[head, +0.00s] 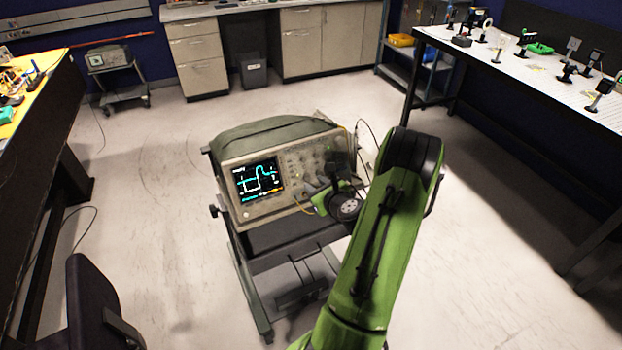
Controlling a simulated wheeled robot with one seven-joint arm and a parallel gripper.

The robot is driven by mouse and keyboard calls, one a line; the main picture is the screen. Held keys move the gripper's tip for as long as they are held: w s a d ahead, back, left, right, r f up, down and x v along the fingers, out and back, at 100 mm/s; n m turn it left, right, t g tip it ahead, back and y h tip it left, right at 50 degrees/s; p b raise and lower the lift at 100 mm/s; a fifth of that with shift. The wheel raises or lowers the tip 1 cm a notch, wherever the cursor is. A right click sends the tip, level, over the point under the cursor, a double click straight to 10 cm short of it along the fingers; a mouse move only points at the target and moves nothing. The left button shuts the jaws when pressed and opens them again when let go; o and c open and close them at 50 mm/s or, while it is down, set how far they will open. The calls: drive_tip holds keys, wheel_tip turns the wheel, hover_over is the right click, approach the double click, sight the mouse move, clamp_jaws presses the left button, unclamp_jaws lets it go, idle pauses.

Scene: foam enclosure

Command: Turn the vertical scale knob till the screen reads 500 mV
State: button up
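The oscilloscope (231,152) stands on a cart in the middle of the head view, its front tilted toward me. Its screen (257,180) is lit at the left of the front panel, with a cyan and white trace. The text on it is too small to read. Knobs (293,158) show right of the screen, but I cannot tell which is the vertical scale knob. My gripper (318,190) is in front of the panel's lower right part. My green arm and wrist hide part of that side. The fingers are too small and dark to tell open from shut, or whether they touch a knob.
The cart (243,285) stands on open pale floor. A yellow-topped bench (28,92) is at left, a chair (92,305) at lower left. A bench with optical parts (545,77) is at right. Cables (367,127) run at the oscilloscope's right side.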

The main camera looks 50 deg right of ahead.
sight(309, 179)
drive_tip(key=x, duration=0.4)
clamp_jaws()
drive_tip(key=shift+d+f+n+b, duration=0.1)
drive_tip(key=shift+n+b, duration=0.2)
drive_tip(key=shift+n, duration=0.1)
drive_tip(key=shift+n+b, duration=0.9)
drive_tip(key=shift+n, duration=0.2)
drive_tip(key=n+b, duration=0.3)
drive_tip(key=shift+f+n, duration=0.1)
drive_tip(key=shift+n, duration=0.3)
drive_tip(key=n+b, duration=0.4)
drive_tip(key=n, duration=0.1)
